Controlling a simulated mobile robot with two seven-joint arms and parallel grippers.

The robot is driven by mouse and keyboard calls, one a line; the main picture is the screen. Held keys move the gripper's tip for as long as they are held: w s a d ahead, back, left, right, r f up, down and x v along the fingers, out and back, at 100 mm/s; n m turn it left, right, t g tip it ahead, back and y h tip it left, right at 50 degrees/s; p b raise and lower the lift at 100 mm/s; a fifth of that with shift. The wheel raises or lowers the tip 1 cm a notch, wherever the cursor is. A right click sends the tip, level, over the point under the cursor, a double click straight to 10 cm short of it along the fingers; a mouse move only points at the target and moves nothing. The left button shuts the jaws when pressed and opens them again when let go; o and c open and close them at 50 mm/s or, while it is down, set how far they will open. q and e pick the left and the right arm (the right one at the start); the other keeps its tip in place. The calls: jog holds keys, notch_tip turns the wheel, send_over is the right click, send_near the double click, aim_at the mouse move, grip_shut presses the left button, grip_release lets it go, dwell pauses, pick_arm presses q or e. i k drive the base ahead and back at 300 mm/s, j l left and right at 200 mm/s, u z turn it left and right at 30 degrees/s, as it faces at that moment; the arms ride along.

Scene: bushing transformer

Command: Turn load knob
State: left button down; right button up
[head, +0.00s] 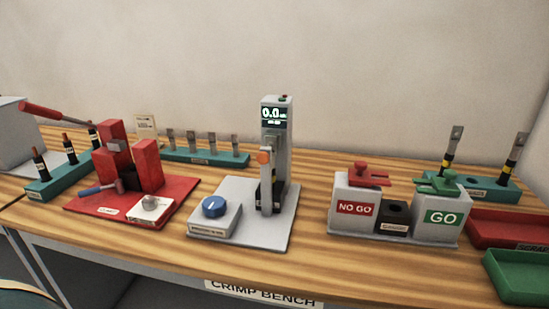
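A blue knob (213,206) with a white pointer mark sits on top of a small grey box (214,222). The box stands on a light grey base plate (270,237), and its front label is too small to read. On the same plate, to the right, stands a grey tester column (277,145) with a lit display reading about 0.0 and an orange-tipped lever (264,157). A round grey knob (150,202) sits on a white block on the red press base. I cannot read which knob is labelled load. Neither of my grippers shows.
A red press (145,165) with a long red-handled lever stands left. Grey NO GO (354,216) and GO (442,225) blocks stand right, near red (505,229) and green (515,277) trays. Teal racks line the back. Bare wood shows between the plate and the NO GO block.

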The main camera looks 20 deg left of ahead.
aim_at(213, 206)
jog(key=u, duration=1.25)
